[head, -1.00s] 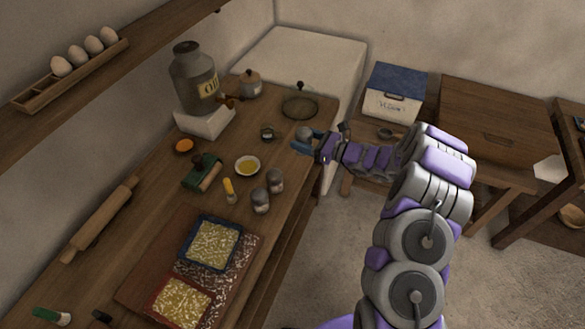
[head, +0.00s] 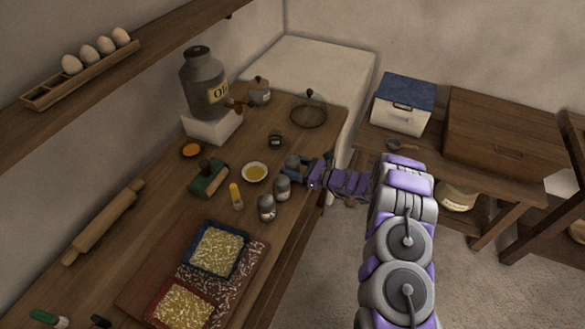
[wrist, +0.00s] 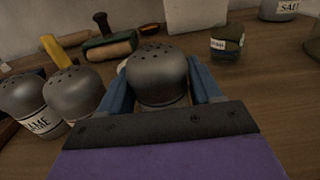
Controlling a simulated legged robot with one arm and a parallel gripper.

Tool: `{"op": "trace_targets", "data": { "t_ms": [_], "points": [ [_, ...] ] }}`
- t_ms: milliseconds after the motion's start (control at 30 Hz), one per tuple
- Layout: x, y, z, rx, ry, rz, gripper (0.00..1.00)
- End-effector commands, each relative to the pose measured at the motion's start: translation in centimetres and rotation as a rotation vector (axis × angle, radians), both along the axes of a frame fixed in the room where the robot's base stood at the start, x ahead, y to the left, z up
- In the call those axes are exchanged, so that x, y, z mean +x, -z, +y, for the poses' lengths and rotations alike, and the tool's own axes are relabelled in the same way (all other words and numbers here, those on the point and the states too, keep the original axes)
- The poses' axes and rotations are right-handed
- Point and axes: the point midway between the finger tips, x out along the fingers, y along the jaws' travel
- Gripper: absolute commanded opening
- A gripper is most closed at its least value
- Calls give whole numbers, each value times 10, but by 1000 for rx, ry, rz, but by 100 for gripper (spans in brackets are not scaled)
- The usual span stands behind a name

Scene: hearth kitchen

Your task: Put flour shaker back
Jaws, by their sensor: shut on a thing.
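My gripper (head: 297,171) is shut on a grey shaker (head: 292,160) at the right edge of the wooden counter. In the wrist view, the held shaker (wrist: 158,76) has a domed, pierced top between the blue fingers. Its label and base are hidden, so I cannot tell whether it touches the counter. Two similar shakers, a nearer one (head: 266,207) and a farther one (head: 283,188), stand on the counter just nearer the camera than my gripper. In the wrist view they are at left, and the leftmost shaker (wrist: 22,98) has a label ending "AME".
A small dark jar (head: 275,140) and a glass lid (head: 308,112) stand behind. Trays of chopped food (head: 218,250) are in front.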

Motion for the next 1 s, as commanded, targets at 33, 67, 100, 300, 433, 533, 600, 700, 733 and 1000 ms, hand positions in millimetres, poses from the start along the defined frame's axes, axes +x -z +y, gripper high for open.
{"op": "trace_targets", "data": {
  "t_ms": [33,67,100,300,433,533,600,700,733,1000],
  "points": [
    [0,5,-1,0,1,1,29],
    [0,5,0,1,1,0,29],
    [0,5,-1,1,1,0,29],
    [0,5,-1,2,0,-2,29],
    [0,5,0,1,0,-1,72],
    [0,5,0,1,0,-1,82],
    [0,5,0,1,-1,-1,89],
    [0,5,0,1,-1,-1,89],
    [0,5,0,1,-1,-1,89],
    [-3,3,-10,1,1,-1,89]
  ]
}}
